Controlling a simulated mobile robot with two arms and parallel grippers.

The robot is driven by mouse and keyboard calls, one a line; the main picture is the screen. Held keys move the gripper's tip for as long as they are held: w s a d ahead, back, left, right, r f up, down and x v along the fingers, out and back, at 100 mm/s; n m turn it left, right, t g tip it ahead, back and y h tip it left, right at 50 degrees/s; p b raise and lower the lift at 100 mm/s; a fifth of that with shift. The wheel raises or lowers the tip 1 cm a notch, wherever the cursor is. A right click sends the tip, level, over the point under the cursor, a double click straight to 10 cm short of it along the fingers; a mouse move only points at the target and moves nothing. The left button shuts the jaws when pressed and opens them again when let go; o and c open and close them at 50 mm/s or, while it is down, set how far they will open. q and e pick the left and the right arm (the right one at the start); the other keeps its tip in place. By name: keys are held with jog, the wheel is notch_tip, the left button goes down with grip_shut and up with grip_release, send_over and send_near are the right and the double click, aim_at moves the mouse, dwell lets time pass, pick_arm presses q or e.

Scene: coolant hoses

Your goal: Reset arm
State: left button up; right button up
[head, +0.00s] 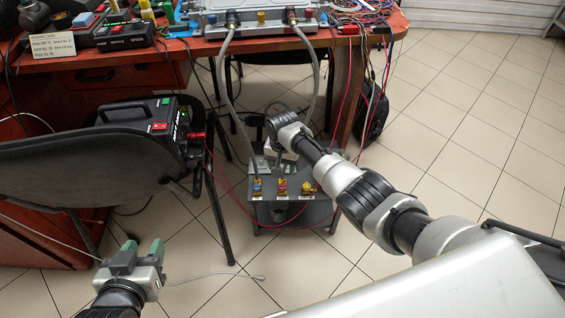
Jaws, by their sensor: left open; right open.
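My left gripper (143,250) is at the lower left over the tiled floor, its two green-grey fingers apart and empty. My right arm reaches in from the right, its wrist above a low grey stand (292,212). My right gripper (272,160) points down at the stand's back edge. It is small and partly hidden by the wrist; I cannot tell if it touches anything. Two grey hoses (226,75) (312,80) hang from a metal unit (262,30) on the desk. The left hose runs down to the stand's blue port (257,186); the right hose's lower end is hidden.
The stand also has red (282,187) and yellow (307,188) fittings. A black chair (80,165) with a black power box (155,125) stands beside my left gripper. Thin red leads hang by the stand. A desk (180,52) crosses the back.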

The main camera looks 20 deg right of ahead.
dwell(0.5)
